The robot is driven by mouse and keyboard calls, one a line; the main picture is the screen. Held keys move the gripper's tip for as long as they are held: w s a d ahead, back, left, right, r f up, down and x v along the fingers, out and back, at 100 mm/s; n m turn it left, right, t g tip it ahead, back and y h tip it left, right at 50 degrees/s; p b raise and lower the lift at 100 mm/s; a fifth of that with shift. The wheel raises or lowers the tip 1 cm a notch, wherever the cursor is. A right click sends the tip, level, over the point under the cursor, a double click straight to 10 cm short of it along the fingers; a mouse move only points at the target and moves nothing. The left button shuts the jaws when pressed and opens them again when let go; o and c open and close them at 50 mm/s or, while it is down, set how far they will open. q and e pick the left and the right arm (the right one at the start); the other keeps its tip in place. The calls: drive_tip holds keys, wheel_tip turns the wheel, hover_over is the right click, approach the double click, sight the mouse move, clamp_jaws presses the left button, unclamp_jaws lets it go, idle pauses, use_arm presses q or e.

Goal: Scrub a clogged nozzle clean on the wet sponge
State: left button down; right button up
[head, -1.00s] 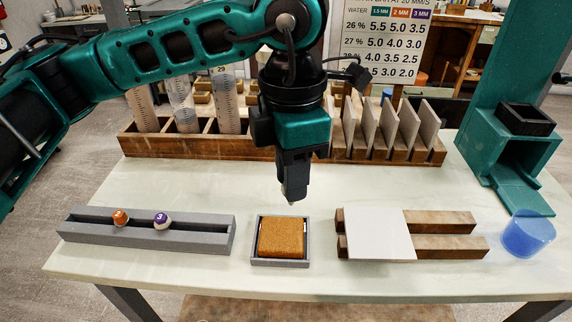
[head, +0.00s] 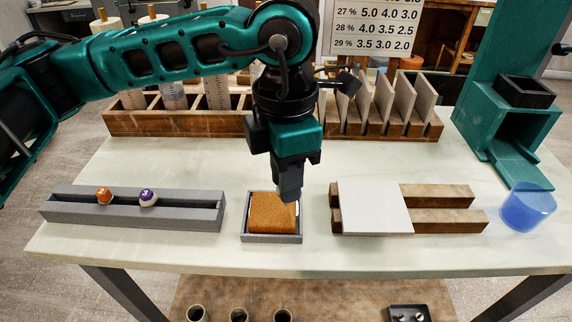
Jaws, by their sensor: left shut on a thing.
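An orange-brown sponge (head: 272,214) sits in a grey tray (head: 272,238) at the front middle of the table. My left gripper (head: 289,196) points down with its tip over the sponge's right back part. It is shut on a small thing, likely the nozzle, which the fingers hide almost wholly. I cannot tell whether it touches the sponge. An orange nozzle (head: 104,196) and a purple-and-white nozzle (head: 148,198) sit in the slot of a grey rack (head: 75,212) on the left. My right gripper is not in view.
A white tile (head: 375,208) lies across two wooden bars (head: 445,220). A blue translucent cup (head: 528,208) stands at the right by a teal stand (head: 510,140). Behind are a wooden box with cylinders (head: 180,122) and upright tiles in a wooden rack (head: 385,128).

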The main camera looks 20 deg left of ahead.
use_arm(q)
drive_tip(key=shift+f, duration=0.5)
drive_tip(key=shift+a, duration=0.1)
drive_tip(key=shift+s+a+f+b, duration=0.1)
drive_tip(key=shift+a+b, duration=0.25)
drive_tip(key=shift+a, duration=0.15)
drive_tip(key=shift+s+a+f+b, duration=0.1)
drive_tip(key=shift+a+b, duration=0.2)
drive_tip(key=shift+a, duration=0.2)
drive_tip(key=shift+s+a+b, duration=0.15)
drive_tip(key=shift+a+b, duration=0.2)
drive_tip(key=shift+a, duration=0.65)
